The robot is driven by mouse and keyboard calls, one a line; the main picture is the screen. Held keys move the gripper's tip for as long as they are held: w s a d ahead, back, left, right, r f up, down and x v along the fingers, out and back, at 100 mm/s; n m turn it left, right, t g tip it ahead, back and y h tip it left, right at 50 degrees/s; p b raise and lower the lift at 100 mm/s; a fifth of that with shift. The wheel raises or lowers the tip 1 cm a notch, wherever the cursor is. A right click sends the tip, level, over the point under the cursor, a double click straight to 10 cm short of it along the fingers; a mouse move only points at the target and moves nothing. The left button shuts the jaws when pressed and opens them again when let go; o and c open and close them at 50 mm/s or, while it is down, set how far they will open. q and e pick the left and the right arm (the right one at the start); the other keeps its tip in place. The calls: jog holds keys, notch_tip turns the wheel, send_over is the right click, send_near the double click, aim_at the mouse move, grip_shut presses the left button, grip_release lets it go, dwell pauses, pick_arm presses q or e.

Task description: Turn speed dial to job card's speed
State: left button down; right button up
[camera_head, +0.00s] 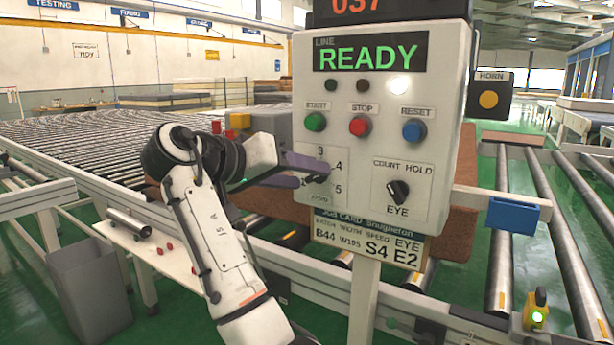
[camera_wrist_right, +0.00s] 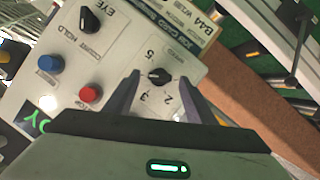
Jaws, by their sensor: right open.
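The speed dial (camera_head: 318,179) is a small black knob at the lower left of the grey control panel (camera_head: 445,110), with numbers around it. It also shows in the right wrist view (camera_wrist_right: 159,76); I cannot tell surely which number it points to. My right gripper (camera_head: 310,173) is open at the dial, its purple fingers on either side of the knob in the wrist view; contact is unclear. The job card (camera_head: 367,240) hangs below the panel and reads B44, W195, S4, E2. My left gripper is not in view.
The panel also has green START (camera_head: 315,122), red STOP (camera_head: 359,126) and blue RESET (camera_head: 414,130) buttons, and a black COUNT HOLD/EYE knob (camera_head: 398,192). Its display reads READY. A horn box (camera_head: 489,94) is at right. Roller conveyors lie behind.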

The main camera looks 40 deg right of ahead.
jog(key=v, duration=0.5)
jog(key=shift+a+r, duration=0.15)
jog(key=shift+a, duration=0.25)
